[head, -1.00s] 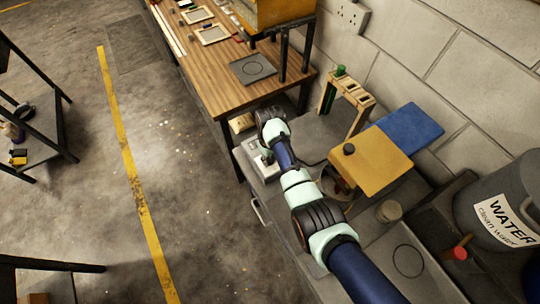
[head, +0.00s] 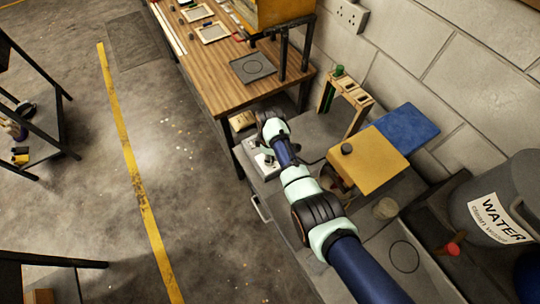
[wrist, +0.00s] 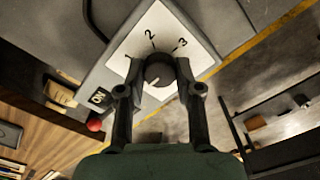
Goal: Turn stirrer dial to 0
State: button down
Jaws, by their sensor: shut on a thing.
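The stirrer is a pale box with a white dial face (wrist: 160,28) marked 1, 2 and 3. Its dark round dial (wrist: 158,70) sits between the two black fingers of my gripper (wrist: 159,76), which are shut on it from both sides. A small pale mark shows at the lower left of the dial. No 0 can be read; the fingers cover part of the face. In the head view the stirrer (head: 256,163) is partly under my arm, and the dial is hidden.
A yellow board (head: 372,165) and a blue board (head: 405,127) lie to the right of my arm. A wooden rack (head: 350,100) stands behind. A water bucket (head: 500,200) is at the far right. The wooden bench (head: 215,75) is beyond. Open floor lies left.

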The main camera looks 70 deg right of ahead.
dwell(0.4)
jog(key=c, duration=0.8)
grip_release()
jog(key=shift+o, duration=0.2)
notch_tip(320, 180, up, 12)
jog(key=shift+w, duration=0.1)
